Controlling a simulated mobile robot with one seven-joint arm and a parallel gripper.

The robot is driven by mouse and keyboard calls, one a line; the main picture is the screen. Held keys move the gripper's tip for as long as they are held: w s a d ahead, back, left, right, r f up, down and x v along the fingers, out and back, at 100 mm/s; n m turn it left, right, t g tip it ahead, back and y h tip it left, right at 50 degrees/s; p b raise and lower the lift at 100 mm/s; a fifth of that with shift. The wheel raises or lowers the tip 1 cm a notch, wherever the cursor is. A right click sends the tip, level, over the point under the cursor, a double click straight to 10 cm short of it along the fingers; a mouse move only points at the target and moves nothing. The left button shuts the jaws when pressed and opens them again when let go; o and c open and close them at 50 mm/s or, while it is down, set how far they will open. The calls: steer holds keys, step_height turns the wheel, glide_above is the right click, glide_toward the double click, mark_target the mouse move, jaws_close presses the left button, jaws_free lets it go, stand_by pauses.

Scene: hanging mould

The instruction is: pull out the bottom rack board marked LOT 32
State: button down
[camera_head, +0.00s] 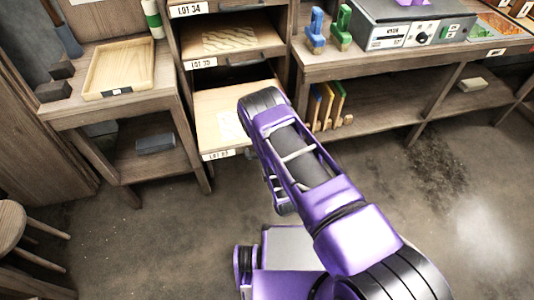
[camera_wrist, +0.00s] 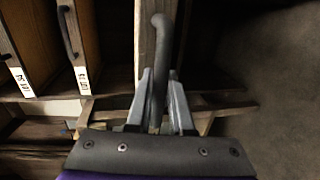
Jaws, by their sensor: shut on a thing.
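The bottom rack board marked LOT 32 (camera_head: 207,112) juts out of the rack, well past the boards above, with a pale sheet on it. Its front label (camera_head: 218,155) shows at its near edge, small and hard to read. In the wrist view my gripper (camera_wrist: 160,90) is shut on the board's dark bar handle (camera_wrist: 157,55), one finger on each side. The board's edge (camera_wrist: 144,45) shows beside the handle. In the head view my purple arm covers the board's right part and hides the gripper and handle.
The boards marked LOT 33 (camera_head: 230,42) and LOT 34 (camera_head: 190,9) sit above, farther in. A side table with a wooden tray (camera_head: 120,68) stands left, a workbench (camera_head: 400,75) right. Open floor (camera_head: 150,240) lies in front, with a stool (camera_head: 14,218) at the left edge.

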steer(key=c, duration=0.8)
jaws_free()
steer(key=shift+s, duration=0.1)
steer(key=p+v, duration=0.2)
steer(key=v, duration=1.5)
steer(key=shift+p, duration=0.3)
steer(key=shift+d, duration=0.1)
